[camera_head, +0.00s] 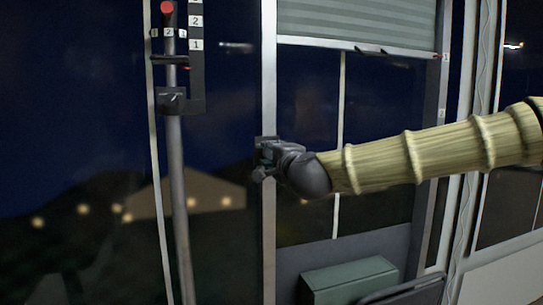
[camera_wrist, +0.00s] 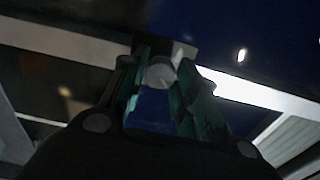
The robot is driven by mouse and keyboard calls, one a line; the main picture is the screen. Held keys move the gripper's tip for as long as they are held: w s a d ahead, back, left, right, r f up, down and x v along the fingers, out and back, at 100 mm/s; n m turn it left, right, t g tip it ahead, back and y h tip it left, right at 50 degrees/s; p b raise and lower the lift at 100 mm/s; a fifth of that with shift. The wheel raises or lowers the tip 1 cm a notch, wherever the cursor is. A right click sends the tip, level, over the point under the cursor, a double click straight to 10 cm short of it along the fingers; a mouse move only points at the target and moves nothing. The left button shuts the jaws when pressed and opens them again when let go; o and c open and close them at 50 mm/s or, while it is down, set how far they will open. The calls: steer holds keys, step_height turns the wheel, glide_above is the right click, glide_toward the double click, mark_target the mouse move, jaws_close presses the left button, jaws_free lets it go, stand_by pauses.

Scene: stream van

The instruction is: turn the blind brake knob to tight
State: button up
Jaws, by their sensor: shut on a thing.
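The knob (camera_wrist: 161,72) shows in the wrist view as a pale round piece between my gripper's fingertips, in front of a small dark mount. My gripper (camera_wrist: 163,75) is shut on it, one finger on each side. In the head view my gripper (camera_head: 267,158) reaches from the right to the window post, where it covers most of the knob. The blind (camera_head: 355,17) hangs over the upper part of the right window, its bottom rail slightly below the top of the picture. I cannot read any mark on the knob.
A grey upright lever (camera_head: 178,190) with a red top and a numbered plate (camera_head: 196,65) stands left of my gripper. A green box (camera_head: 349,279) sits below the right window, with a dark flat object (camera_head: 405,292) beside it. The post (camera_head: 269,225) runs vertically behind my gripper.

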steer(key=o, duration=1)
steer(key=shift+s, duration=0.1)
steer(key=v, duration=1.1)
steer(key=shift+s+d, duration=0.2)
steer(key=shift+s, duration=0.15)
